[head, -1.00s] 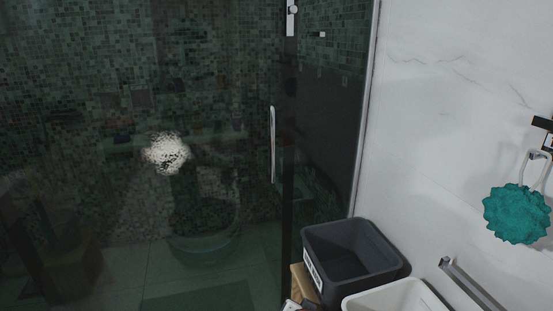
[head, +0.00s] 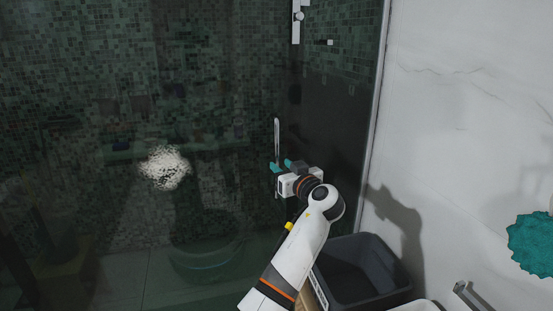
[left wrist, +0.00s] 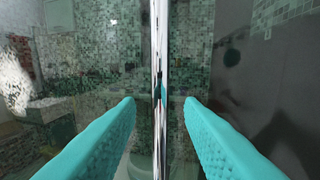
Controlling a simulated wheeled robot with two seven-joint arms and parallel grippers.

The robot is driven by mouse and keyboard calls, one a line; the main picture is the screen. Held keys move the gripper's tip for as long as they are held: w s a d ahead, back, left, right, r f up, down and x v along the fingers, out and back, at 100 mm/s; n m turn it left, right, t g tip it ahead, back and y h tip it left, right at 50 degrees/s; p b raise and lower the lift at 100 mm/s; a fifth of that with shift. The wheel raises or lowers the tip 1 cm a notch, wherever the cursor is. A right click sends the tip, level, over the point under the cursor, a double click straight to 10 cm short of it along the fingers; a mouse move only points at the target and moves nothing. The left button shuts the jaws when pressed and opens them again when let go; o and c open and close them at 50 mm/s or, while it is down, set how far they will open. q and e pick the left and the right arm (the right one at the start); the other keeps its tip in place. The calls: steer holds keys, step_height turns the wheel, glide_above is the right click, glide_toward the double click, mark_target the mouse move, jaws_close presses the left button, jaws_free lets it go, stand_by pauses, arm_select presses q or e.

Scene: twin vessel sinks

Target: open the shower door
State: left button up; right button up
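The shower door (head: 225,230) is a dark glass panel with a tall chrome bar handle (head: 277,135) near its right edge. My left gripper (head: 279,166), with teal fingers, is at the lower half of the handle. In the left wrist view, the handle (left wrist: 160,60) runs upright between the two spread fingers (left wrist: 160,103), with a gap on each side. The gripper is open and holds nothing. Whether the fingertips reach past the bar is hard to tell. The handle's lower part is partly hidden behind the gripper in the head view. My right gripper is out of view.
A dark grey bin (head: 360,275) stands at the lower right beside my left arm, with a white bin (head: 415,306) partly in view. A teal sponge (head: 532,243) hangs by the marble wall (head: 460,130). A metal bar (head: 475,298) is on that wall.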

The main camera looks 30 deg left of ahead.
mark_target(278, 163)
arm_select(q)
steer(key=shift+p+x, duration=0.3)
steer(key=shift+x, duration=1.7)
steer(key=shift+c, duration=0.5)
jaws_close()
